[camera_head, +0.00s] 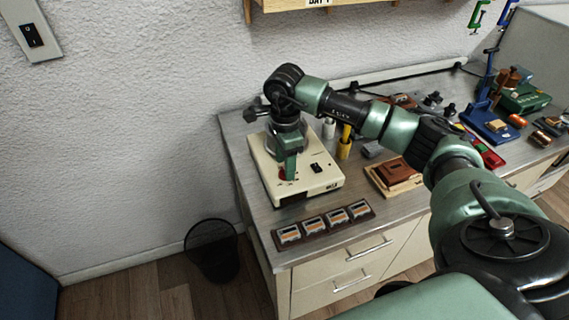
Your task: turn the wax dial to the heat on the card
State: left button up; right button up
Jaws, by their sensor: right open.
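A cream box (316,187) stands on the metal-topped counter at its left end. A small red part (282,174), which looks like the dial, shows on its top face. My right gripper (288,176) points down over it, open, and hides much of it. I cannot tell whether the fingers touch the dial, nor read its setting. A black switch (316,168) sits to the right on the same top face. A dark strip (322,225) in front of the box holds several small cards or labels; their marks are too small to read. My left gripper is out of view.
A brown block on a wooden tray (395,178) lies right of the box. A yellow cylinder (344,148) and a white one (328,128) stand behind it. Tools and a blue stand (490,125) crowd the right. A black bin (212,250) is on the floor.

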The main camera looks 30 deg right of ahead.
jog(key=shift+f, duration=0.95)
grip_shut()
